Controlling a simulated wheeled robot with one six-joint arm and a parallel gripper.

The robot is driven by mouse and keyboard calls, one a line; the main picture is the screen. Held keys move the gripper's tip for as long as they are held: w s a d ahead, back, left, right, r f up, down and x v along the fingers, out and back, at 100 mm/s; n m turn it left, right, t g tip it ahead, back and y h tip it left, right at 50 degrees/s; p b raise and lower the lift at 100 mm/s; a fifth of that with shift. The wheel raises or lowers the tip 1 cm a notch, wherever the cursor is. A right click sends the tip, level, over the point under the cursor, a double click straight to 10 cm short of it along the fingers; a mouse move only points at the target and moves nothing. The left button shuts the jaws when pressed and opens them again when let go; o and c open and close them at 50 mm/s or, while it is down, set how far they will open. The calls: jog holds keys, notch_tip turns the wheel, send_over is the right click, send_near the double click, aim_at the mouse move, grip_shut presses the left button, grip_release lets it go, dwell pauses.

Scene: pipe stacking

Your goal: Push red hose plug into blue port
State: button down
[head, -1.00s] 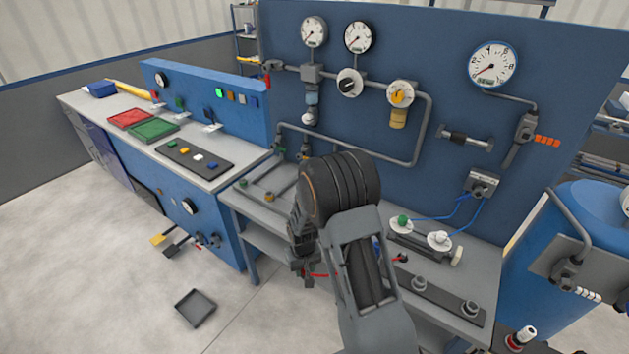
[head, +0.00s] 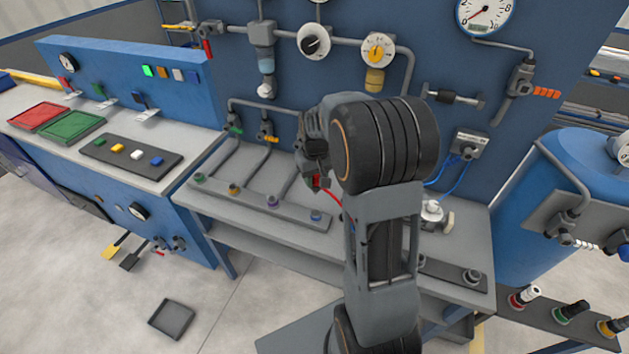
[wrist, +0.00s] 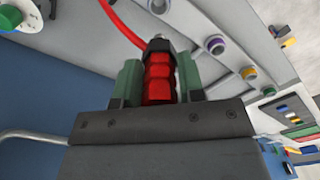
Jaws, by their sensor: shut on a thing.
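My gripper (head: 317,181) is shut on the red hose plug (wrist: 159,78). In the wrist view, the ribbed plug sits between two green fingers, with its dark collar and metal tip toward the top. A red hose (wrist: 122,20) curves away to the upper left. In the head view, the plug shows only as a small red patch (head: 318,181), above the bench and apart from the ports. The blue port (head: 316,215) is at the right end of the port strip, below the gripper. My arm hides part of the bench behind it.
Purple (head: 272,202), yellow (head: 233,189) and green (head: 200,178) ports stand on the same strip. Pipes run from the strip to the blue panel. A white-knobbed fitting (head: 432,210) with blue hoses stands to the right. The bench front left of my arm is clear.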

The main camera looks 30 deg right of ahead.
aim_at(316, 193)
jog(key=shift+f+b, duration=3.35)
jog(key=shift+f, duration=1.1)
jog(key=shift+f+b, duration=1.1)
jog(key=shift+f, duration=0.55)
jog(key=c, duration=0.7)
grip_release()
jog(key=shift+o, duration=0.2)
jog(key=shift+r, duration=0.15)
notch_tip(316, 193, up, 14)
jog(key=shift+f, duration=0.2)
